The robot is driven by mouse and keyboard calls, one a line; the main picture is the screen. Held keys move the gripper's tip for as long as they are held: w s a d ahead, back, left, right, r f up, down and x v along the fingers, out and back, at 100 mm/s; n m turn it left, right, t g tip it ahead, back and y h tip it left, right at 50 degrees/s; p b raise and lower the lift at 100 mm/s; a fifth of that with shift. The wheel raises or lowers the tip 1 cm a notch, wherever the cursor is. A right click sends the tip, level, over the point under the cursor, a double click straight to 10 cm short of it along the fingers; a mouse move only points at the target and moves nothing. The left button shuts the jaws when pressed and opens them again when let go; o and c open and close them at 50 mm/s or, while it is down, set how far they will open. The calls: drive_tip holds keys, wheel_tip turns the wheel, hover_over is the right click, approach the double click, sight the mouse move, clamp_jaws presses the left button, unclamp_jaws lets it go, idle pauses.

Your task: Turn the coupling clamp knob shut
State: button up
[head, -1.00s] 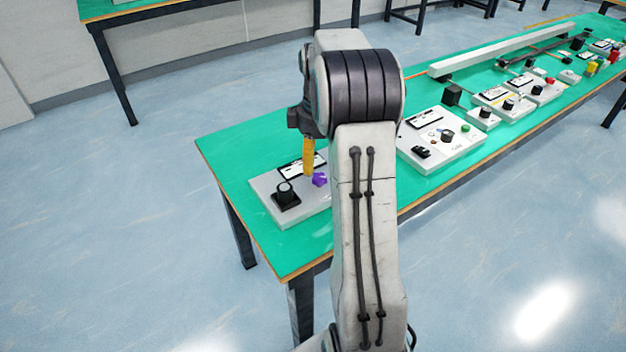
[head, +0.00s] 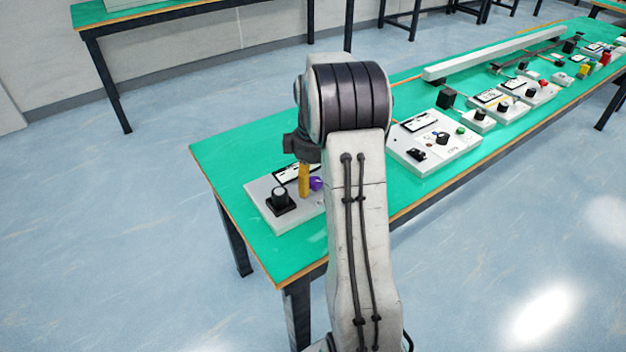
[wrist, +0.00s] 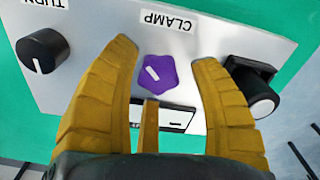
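The clamp knob is a purple lobed knob (wrist: 157,74) with a white pointer line, under the printed word CLAMP on a light grey panel (wrist: 90,92). In the head view the knob (head: 316,184) shows beside a yellow finger. My gripper (wrist: 165,50) is open, with one yellow finger to each side of the knob and visible gaps between. A third, narrow yellow piece shows just below the knob in the wrist view. In the head view my gripper (head: 304,180) is low over the panel, partly hidden by my arm.
A black TURN knob (wrist: 42,54) stands left of the clamp knob in the wrist view. A black square-based knob (wrist: 255,88) is close beside the right finger. More control panels (head: 435,160) lie farther right on the green table (head: 235,150).

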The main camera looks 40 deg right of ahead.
drive_tip(key=c, duration=1)
drive_tip(key=shift+c, duration=0.2)
drive_tip(key=shift+m, duration=0.4)
drive_tip(key=m+p, duration=0.2)
drive_tip(key=m, duration=0.2)
drive_tip(key=shift+d+r, duration=0.1)
drive_tip(key=m+p, duration=0.1)
drive_tip(key=m, duration=0.3)
drive_tip(key=m+p, duration=0.1)
drive_tip(key=m, duration=0.3)
drive_tip(key=shift+d+m, duration=0.15)
drive_tip(key=shift+m, duration=0.25)
drive_tip(key=shift+c, duration=0.2)
drive_tip(key=m, duration=0.4)
drive_tip(key=shift+d+p, duration=0.1)
drive_tip(key=shift+p, duration=0.25)
drive_tip(key=shift+m, duration=0.3)
